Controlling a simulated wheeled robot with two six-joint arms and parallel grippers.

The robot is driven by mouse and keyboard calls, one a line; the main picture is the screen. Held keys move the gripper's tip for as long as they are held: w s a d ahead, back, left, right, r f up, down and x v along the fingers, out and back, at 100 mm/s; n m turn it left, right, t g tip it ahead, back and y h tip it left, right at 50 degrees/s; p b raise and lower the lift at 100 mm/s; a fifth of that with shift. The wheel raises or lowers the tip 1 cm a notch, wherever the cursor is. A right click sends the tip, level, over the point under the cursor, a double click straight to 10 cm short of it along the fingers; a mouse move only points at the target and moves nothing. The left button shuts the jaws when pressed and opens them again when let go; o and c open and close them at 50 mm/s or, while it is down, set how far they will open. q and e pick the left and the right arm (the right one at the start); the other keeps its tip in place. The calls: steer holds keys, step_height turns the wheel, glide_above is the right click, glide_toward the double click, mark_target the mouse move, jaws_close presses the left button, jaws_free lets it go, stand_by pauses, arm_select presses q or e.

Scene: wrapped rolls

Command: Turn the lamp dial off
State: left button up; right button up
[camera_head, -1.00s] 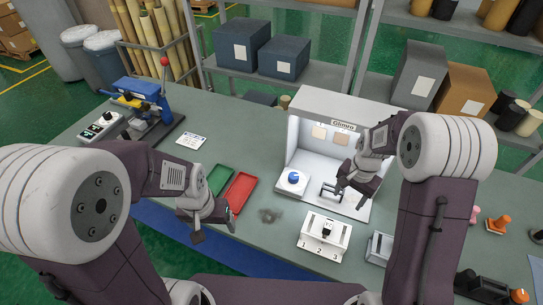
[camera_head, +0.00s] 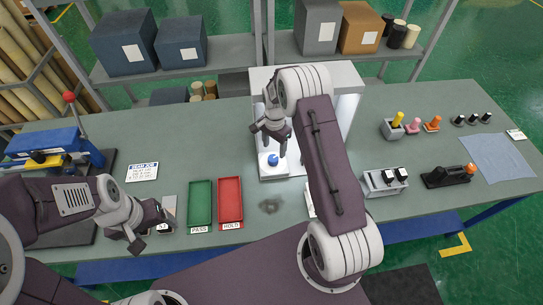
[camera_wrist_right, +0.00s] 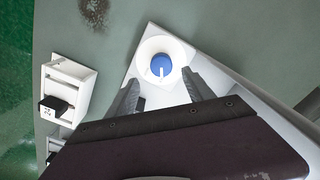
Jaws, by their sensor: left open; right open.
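The lamp dial (camera_head: 273,159) is a blue knob on a white base at the front of the white light booth (camera_head: 346,76). In the right wrist view the dial (camera_wrist_right: 161,64) shows from above, with a white pointer line toward my gripper. My right gripper (camera_head: 271,143) is open just above and behind the dial. In the right wrist view its fingers (camera_wrist_right: 162,82) spread on either side below the knob, apart from it. My left gripper (camera_head: 154,236) is open and empty over the table's front left. My right arm hides much of the booth.
A green tray (camera_head: 200,204) and a red tray (camera_head: 230,203) lie left of the booth's front. A white switch block (camera_wrist_right: 68,90) shows in the right wrist view. A fixture (camera_head: 384,182) stands right of my right arm. The far right table has a blue cloth (camera_head: 498,157).

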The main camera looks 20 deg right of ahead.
mark_target(273, 158)
steer(key=f, duration=0.2)
steer(key=f+p, duration=0.1)
steer(key=f, duration=0.3)
steer(key=shift+w+a+f+p, duration=0.1)
steer(key=shift+w+a+p, duration=0.05)
steer(key=shift+a+p, duration=0.2)
steer(key=shift+d+f, duration=0.15)
steer(key=shift+f, duration=0.2)
steer(key=shift+d, duration=0.1)
jaws_close()
